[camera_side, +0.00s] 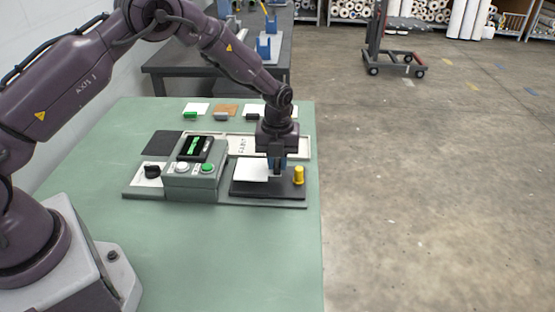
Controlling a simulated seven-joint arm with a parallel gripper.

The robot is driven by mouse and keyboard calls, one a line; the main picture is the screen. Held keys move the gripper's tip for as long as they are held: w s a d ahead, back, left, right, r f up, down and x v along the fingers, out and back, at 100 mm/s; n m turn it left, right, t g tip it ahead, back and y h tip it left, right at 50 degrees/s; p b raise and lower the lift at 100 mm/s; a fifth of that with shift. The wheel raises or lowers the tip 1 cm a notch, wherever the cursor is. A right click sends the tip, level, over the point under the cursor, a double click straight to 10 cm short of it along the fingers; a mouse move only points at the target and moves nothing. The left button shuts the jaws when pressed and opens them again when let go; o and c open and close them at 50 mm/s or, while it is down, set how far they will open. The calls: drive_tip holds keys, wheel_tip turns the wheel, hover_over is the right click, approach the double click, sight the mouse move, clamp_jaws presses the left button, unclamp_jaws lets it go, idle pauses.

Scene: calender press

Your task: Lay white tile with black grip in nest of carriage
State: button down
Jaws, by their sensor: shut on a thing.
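A white tile (251,169) is at the dark carriage (243,189), over its left and middle part. My gripper (277,171) points straight down at the tile's right side and is shut on the tile's grip. The fingers hide the grip, so its colour does not show. The tile looks level and low over the carriage; I cannot tell whether it rests in the nest or is held just above it. The nest itself is hidden. A yellow knob (299,175) stands at the carriage's right end, just right of my gripper.
A grey control box (193,182) with a screen and buttons stands left of the carriage. Behind lie a pale framed tray (303,147), and a row with a white tile with green grip (196,108), a brown tile (225,109) and a dark-gripped tile (252,116). The front table is clear.

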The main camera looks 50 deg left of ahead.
drive_tip(key=shift+f, duration=0.15)
drive_tip(key=shift+f, duration=0.6)
drive_tip(key=shift+f, duration=0.65)
idle(1.3)
drive_tip(key=shift+c, duration=2.3)
unclamp_jaws()
drive_tip(key=shift+w+d, duration=0.1)
drive_tip(key=shift+d+r, duration=0.15)
drive_tip(key=shift+c, duration=0.3)
drive_tip(key=shift+o, duration=0.5)
drive_tip(key=shift+w+r, duration=0.15)
drive_tip(key=shift+r, duration=1.7)
drive_tip(key=shift+s+a+r, duration=0.1)
drive_tip(key=shift+s+r, duration=0.05)
drive_tip(key=shift+r, duration=0.65)
drive_tip(key=shift+s+a+r, duration=0.1)
drive_tip(key=shift+r, duration=0.65)
